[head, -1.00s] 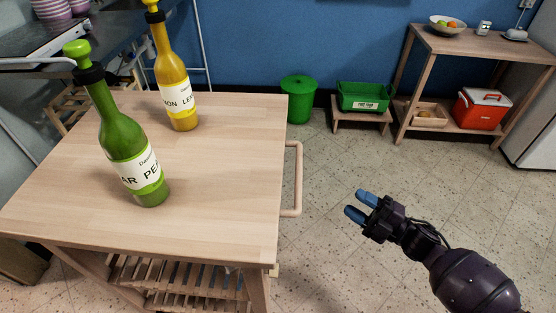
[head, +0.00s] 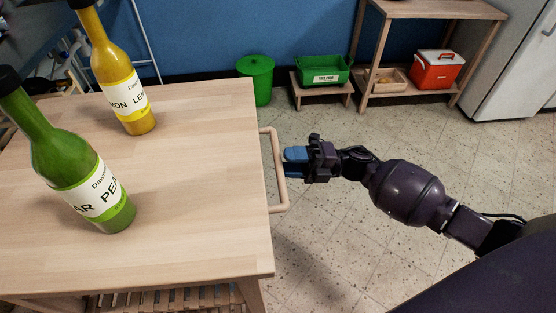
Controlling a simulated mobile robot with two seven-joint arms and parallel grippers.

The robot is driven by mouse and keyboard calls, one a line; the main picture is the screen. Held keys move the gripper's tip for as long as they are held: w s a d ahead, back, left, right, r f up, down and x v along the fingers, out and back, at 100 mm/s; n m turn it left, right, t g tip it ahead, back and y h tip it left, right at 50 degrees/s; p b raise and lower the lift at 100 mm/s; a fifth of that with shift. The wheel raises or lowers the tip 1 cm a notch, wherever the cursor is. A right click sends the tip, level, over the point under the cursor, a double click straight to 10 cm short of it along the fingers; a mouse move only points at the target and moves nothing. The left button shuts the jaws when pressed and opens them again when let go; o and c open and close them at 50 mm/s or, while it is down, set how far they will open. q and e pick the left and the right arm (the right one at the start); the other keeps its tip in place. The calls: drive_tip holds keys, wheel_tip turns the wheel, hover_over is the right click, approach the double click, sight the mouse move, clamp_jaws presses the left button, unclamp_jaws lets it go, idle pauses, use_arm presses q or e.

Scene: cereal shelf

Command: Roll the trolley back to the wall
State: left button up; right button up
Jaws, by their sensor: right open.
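The wooden trolley (head: 190,205) fills the left half of the head view, with a slatted shelf below its top. Its bar handle (head: 279,178) sticks out from the right side. My right gripper (head: 288,161) is open at the handle, its blue fingers pointing left towards the bar. I cannot tell whether the bar is between the fingers. A green pear bottle (head: 62,150) and a yellow lemon bottle (head: 118,75) stand upright on the trolley top. My left gripper is not in view. The blue wall (head: 210,38) is at the back.
A green bin (head: 257,80) and a green crate (head: 322,70) on a low stand are by the wall. A wooden shelf unit (head: 440,8) holds a red cooler (head: 437,70) and a small wooden box. The speckled floor right of the trolley is clear.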

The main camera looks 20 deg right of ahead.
sight(278, 159)
drive_tip(key=shift+x, duration=1.55)
clamp_jaws()
